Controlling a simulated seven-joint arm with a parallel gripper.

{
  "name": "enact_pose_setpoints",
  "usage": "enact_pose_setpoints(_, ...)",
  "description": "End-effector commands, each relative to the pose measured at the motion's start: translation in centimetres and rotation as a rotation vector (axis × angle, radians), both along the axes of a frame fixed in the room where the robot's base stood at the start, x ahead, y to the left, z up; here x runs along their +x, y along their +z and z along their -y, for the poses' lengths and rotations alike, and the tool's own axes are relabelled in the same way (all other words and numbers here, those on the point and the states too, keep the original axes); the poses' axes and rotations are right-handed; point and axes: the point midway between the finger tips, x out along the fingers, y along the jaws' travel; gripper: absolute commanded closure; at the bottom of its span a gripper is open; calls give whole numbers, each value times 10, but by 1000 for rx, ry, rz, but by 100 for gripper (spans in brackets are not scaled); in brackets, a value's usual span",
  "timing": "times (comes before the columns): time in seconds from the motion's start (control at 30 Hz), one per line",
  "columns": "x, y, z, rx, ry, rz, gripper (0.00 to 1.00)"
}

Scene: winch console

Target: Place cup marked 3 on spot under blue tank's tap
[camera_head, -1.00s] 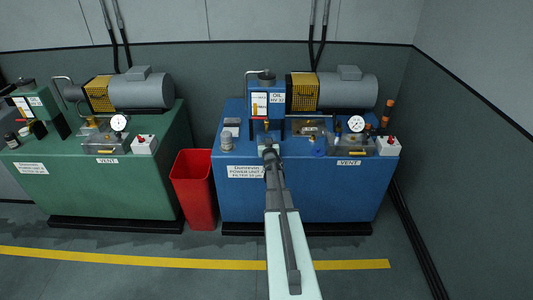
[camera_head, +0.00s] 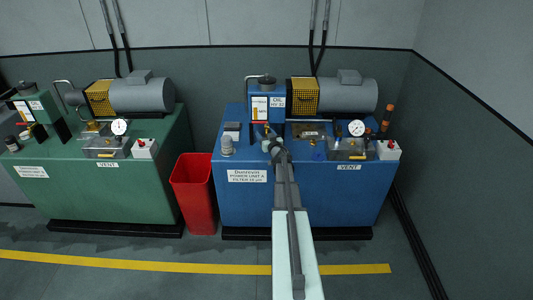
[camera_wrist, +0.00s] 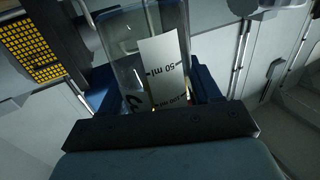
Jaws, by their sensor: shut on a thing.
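My gripper (camera_head: 272,143) is at the front of the blue unit's top, just below the blue tank (camera_head: 267,104) labelled OIL. In the wrist view my gripper (camera_wrist: 155,88) is shut on a clear cup (camera_wrist: 120,45), with a dark blue finger on each side. The cup has a white scale strip reading 50 ml and 100 ml. The tank's tap (camera_head: 266,127) is just above and behind the gripper. The spot under it is hidden, and I cannot tell whether the cup touches the top.
A grey jar (camera_head: 227,145) stands left of the gripper. A blue item (camera_head: 319,154), a pressure gauge (camera_head: 356,128) and a switch box (camera_head: 388,150) are to the right. A red bin (camera_head: 194,190) stands between the blue unit and the green unit (camera_head: 80,190).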

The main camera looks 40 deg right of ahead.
Motion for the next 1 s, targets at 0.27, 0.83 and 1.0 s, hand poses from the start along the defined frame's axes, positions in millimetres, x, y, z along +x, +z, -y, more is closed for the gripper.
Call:
enact_pose_setpoints(0.27, 1, -33, 1, 2, 5, -1, 71)
enact_pose_setpoints(0.83, 0, -48, 0, 0, 4, 0, 71)
enact_pose_setpoints(1.0, 0, -50, 0, 1, 4, 0, 33)
